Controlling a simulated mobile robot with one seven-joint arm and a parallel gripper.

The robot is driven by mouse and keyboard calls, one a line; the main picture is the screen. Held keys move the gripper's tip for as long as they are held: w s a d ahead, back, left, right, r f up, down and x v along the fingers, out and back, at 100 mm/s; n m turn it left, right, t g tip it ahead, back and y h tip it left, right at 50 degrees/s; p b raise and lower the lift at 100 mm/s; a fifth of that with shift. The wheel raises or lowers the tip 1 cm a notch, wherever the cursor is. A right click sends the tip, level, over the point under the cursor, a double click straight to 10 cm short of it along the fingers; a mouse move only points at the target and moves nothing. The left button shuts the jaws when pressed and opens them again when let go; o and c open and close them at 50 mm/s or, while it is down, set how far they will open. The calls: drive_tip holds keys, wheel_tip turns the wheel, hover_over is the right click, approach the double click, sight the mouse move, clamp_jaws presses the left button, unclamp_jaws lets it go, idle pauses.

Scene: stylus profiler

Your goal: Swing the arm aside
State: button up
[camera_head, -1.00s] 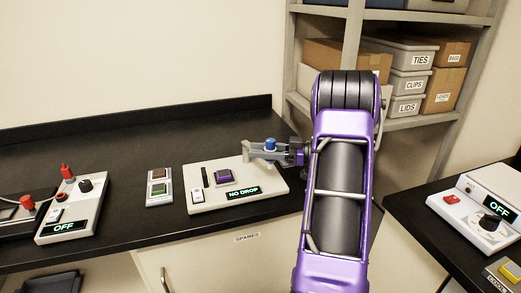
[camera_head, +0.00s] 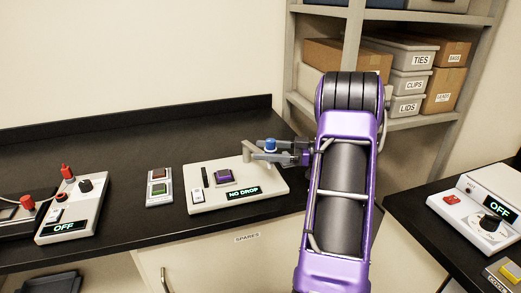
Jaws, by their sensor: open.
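The stylus profiler (camera_head: 262,185) is a pale box on the black bench, with a NO DROP display and a purple square part on top. Its light grey arm (camera_head: 248,153) stands at the back right, with a blue knob (camera_head: 270,145) on or beside it. My gripper (camera_head: 266,150) reaches in from the right at that knob. Its fingers are open, one behind and one in front of the knob; whether they touch it cannot be told. My purple arm hides the bench to the right.
Left of the profiler is a small box with red and green buttons (camera_head: 159,187). Further left is a unit reading OFF (camera_head: 75,210) with a red-tipped post. Another OFF unit (camera_head: 480,212) stands on the right bench. Shelves with boxes (camera_head: 409,82) rise behind my arm.

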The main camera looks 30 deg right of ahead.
drive_tip(key=v, duration=1.6)
